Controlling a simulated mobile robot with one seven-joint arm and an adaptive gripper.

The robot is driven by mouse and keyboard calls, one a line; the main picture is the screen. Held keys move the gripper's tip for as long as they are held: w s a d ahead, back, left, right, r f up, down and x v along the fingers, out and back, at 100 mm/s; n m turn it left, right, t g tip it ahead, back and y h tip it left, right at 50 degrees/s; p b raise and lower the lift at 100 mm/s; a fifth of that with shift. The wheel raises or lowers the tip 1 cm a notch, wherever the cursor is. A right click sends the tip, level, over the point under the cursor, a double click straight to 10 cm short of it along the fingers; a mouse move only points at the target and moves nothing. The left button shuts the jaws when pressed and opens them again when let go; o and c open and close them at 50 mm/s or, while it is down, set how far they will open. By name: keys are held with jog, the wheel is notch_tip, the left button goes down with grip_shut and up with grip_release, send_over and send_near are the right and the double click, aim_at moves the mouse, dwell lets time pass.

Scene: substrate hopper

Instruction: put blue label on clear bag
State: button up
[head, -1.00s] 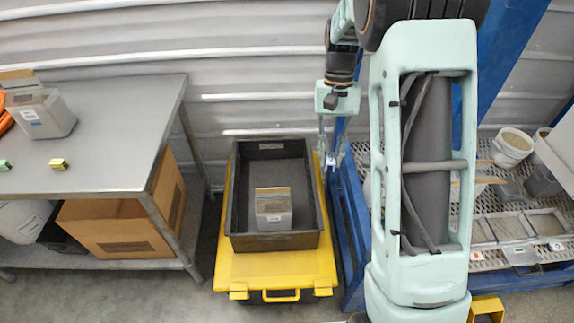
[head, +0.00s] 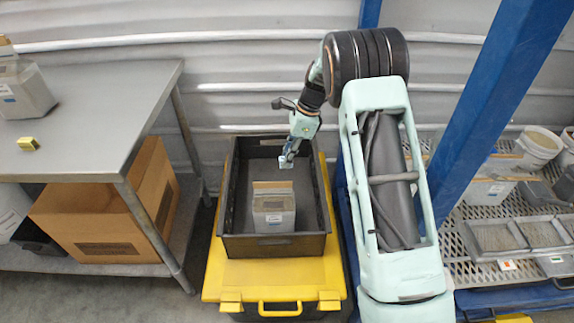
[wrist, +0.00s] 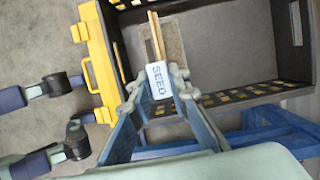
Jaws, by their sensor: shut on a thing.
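My gripper (wrist: 160,88) is shut on a small pale label with blue "SEED" lettering (wrist: 159,75). In the head view my gripper (head: 288,158) hangs over the far right part of a black crate (head: 276,245). A clear bag (head: 273,217) with greyish-brown contents and a tan top strip stands upright in the crate. It has a small white patch on its front. In the wrist view the bag (wrist: 174,42) shows beyond the label, partly hidden by it. The label appears apart from the bag, but the exact gap is unclear.
The crate sits on a yellow cart (head: 262,280). A grey table (head: 110,100) at left holds a similar bag (head: 25,92) and a small yellow block (head: 28,143). A blue post (head: 490,110) and a mesh shelf (head: 480,240) with trays and buckets stand at right.

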jog(key=shift+w+a+f, duration=0.1)
jog(key=shift+w+f, duration=0.05)
jog(key=shift+f, duration=0.2)
jog(key=b, duration=0.5)
send_over(284, 183)
jog(key=d, duration=0.1)
jog(key=f, duration=0.6)
jog(key=shift+w, duration=0.3)
jog(key=shift+f, duration=1.3)
jog(key=o, duration=1.4)
jog(key=shift+r, duration=0.1)
jog(key=shift+r+p, duration=2.75)
jog(key=shift+r, duration=0.75)
